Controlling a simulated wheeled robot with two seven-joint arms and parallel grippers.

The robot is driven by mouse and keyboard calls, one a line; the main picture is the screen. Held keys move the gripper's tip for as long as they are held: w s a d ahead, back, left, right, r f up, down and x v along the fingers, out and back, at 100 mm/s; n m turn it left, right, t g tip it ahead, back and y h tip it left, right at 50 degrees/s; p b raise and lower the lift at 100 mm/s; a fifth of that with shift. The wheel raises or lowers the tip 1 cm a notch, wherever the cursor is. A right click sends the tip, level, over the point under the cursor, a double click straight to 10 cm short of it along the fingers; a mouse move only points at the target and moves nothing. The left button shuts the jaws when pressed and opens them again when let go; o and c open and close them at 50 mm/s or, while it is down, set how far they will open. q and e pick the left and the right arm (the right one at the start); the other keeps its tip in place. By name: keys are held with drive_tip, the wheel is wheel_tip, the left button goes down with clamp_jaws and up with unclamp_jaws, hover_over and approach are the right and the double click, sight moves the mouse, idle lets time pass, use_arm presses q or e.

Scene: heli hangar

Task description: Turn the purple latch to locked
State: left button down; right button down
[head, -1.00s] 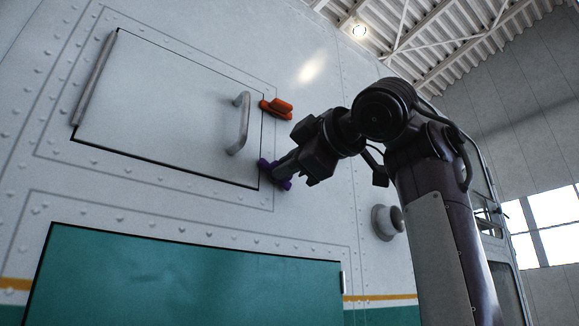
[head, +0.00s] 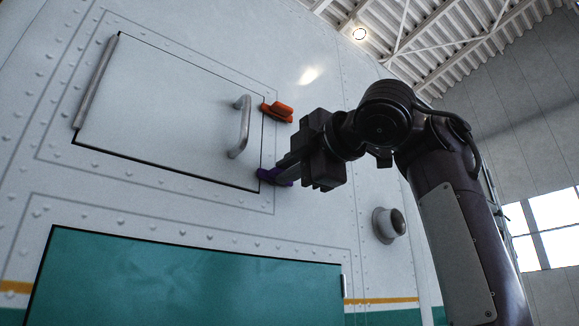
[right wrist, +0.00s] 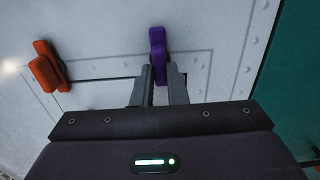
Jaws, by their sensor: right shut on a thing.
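The purple latch (head: 270,177) is at the lower right corner of the pale hatch panel (head: 165,115) in the head view. It also shows in the right wrist view (right wrist: 157,40), where its upper part sticks out past the fingertips. My right gripper (head: 287,174) is shut on the purple latch, with one finger on each side of it. The gripper hides part of the latch in the head view. It also shows in the right wrist view (right wrist: 160,75). In the head view the latch looks near level, pointing across the hatch edge. My left gripper is in no frame.
An orange latch (head: 277,112) sits higher on the hatch's right edge, and it also shows in the right wrist view (right wrist: 47,66). A grey handle (head: 240,127) stands out from the hatch. A round fixture (head: 388,224) is on the wall below my right arm.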

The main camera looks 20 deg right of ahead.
drive_tip(key=c, duration=1.4)
unclamp_jaws()
drive_tip(key=shift+w, duration=0.15)
drive_tip(key=shift+c, duration=0.2)
drive_tip(key=b+v, duration=0.3)
drive_tip(key=v, duration=0.5)
drive_tip(key=shift+b, duration=0.35)
drive_tip(key=shift+w, duration=0.1)
